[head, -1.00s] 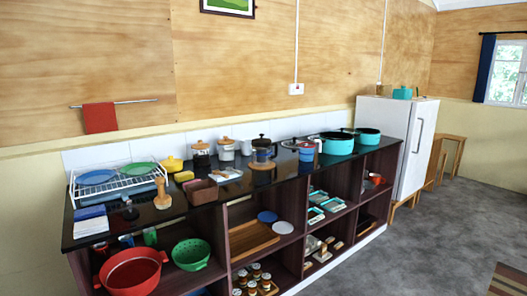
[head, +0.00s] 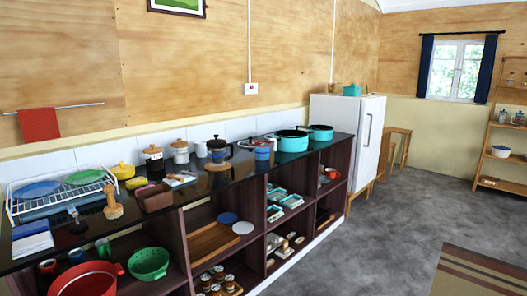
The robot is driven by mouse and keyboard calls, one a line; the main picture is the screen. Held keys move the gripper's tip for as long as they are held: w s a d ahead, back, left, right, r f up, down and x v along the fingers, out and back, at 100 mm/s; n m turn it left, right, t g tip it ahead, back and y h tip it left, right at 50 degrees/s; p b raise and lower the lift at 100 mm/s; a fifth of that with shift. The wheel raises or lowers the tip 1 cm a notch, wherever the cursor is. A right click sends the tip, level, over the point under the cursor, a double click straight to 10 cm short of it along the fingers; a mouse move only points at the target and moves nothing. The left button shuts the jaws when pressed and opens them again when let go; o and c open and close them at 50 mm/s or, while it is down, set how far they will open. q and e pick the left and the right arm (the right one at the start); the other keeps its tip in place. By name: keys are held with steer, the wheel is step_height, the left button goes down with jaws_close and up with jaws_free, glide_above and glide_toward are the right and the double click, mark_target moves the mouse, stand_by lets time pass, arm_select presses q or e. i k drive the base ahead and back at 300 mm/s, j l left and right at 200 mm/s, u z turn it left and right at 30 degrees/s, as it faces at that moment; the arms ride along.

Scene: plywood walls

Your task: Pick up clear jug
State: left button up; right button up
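I cannot clearly pick out a clear jug. A dark-lidded, partly see-through vessel (head: 218,149) stands on a round wooden board on the black countertop; it is too small to tell if it is the jug. Small vessels (head: 503,116) on the wooden shelf unit at the far right are also too small to make out. Neither of my grippers is in view.
The black counter (head: 160,217) along the left wall holds a dish rack (head: 60,192), canisters (head: 153,158) and turquoise pots (head: 292,141). A white fridge (head: 345,139) stands at its far end. The grey floor (head: 385,225) on the right is open, with a striped rug (head: 480,275).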

mark_target(262, 144)
steer(key=i+l+u, duration=0.1)
steer(key=u, duration=0.6)
steer(key=i+l+u, duration=0.35)
steer(key=l, duration=0.3)
steer(key=i+l+u, duration=0.15)
steer(key=i+l, duration=0.15)
steer(key=l, duration=0.2)
steer(key=i+l+u, duration=0.1)
steer(key=l, duration=0.3)
steer(key=i+l, duration=0.15)
steer(key=l, duration=0.25)
steer(key=j+u, duration=0.05)
